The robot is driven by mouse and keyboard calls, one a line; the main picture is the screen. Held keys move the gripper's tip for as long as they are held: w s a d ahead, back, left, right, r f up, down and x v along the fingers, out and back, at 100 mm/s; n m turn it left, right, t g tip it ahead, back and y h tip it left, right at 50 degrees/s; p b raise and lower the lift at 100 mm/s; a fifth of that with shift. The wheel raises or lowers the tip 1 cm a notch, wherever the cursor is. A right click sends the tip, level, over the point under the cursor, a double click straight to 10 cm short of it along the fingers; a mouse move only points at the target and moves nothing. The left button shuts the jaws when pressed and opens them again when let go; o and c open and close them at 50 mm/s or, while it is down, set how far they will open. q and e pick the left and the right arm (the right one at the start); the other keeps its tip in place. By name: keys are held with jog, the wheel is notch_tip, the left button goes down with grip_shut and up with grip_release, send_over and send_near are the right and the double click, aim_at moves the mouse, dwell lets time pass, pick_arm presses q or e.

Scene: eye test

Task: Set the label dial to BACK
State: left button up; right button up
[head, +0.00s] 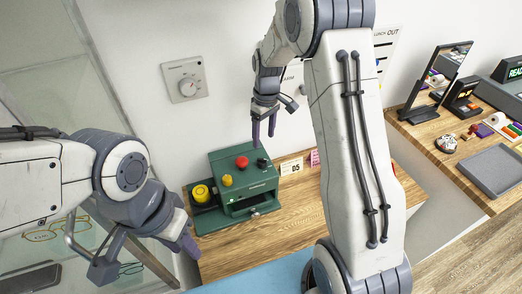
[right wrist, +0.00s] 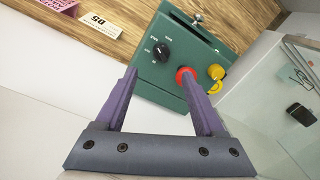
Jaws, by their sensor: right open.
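The green label machine (head: 225,160) stands on the wooden counter in the head view, and it fills the upper middle of the right wrist view (right wrist: 205,50). The label dial is a black knob (right wrist: 162,52) with small white words around it; its setting is too small to read surely. It also shows in the head view (head: 263,163). My right gripper (head: 264,128) is open and empty above the machine. In its wrist view the fingertips (right wrist: 160,76) are apart, with the dial beyond them. My left gripper (head: 186,243) is at the lower left, clear of the machine; its opening is unclear.
A red button (head: 242,162) and yellow knob (head: 227,180) sit beside the dial. A yellow roll or cap (head: 201,193) is at the machine's left. A "05" card (head: 291,167) stands to its right. A wall thermostat (head: 186,80) hangs behind; a glass panel (head: 60,90) is left.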

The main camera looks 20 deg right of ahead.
aim_at(262, 159)
jog(key=f, duration=0.2)
jog(key=f+p, duration=0.1)
jog(key=f, duration=0.2)
jog(key=f+p, duration=0.1)
jog(key=f, duration=0.2)
jog(key=shift+s+a+f, duration=0.2)
jog(key=shift+a, duration=0.15)
jog(key=shift+f+p, duration=0.3)
jog(key=shift+f, duration=0.5)
grip_shut()
